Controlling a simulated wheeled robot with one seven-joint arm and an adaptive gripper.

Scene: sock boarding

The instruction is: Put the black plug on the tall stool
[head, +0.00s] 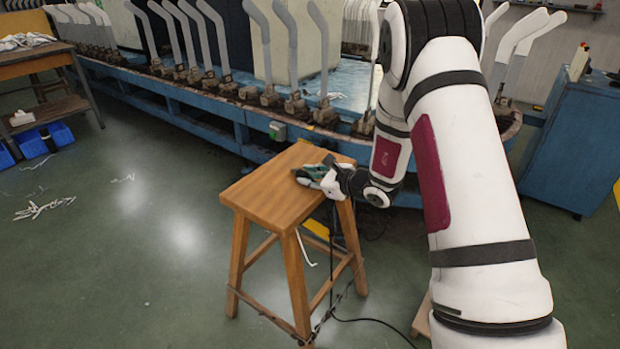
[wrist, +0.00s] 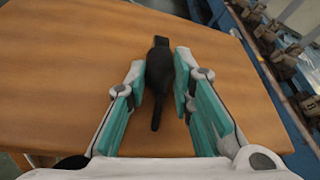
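The black plug (wrist: 159,72) lies on or just above the wooden top of the tall stool (head: 262,192), between my fingertips in the wrist view. Its short dark tail points back toward my palm. My gripper (head: 309,173) is low over the stool's right rear part; it also shows in the wrist view (wrist: 161,78). Its teal-padded fingers stand apart, one on each side of the plug, with only narrow gaps at the tips. The stool top also fills much of the wrist view (wrist: 60,75). In the head view, my gripper hides the plug.
A long blue machine (head: 215,112) with upright grey sock boards runs behind the stool. A blue cabinet (head: 570,145) stands at the right. A wooden table (head: 40,62) stands at the far left. A black cable (head: 372,320) lies on the floor. The left floor is mostly open.

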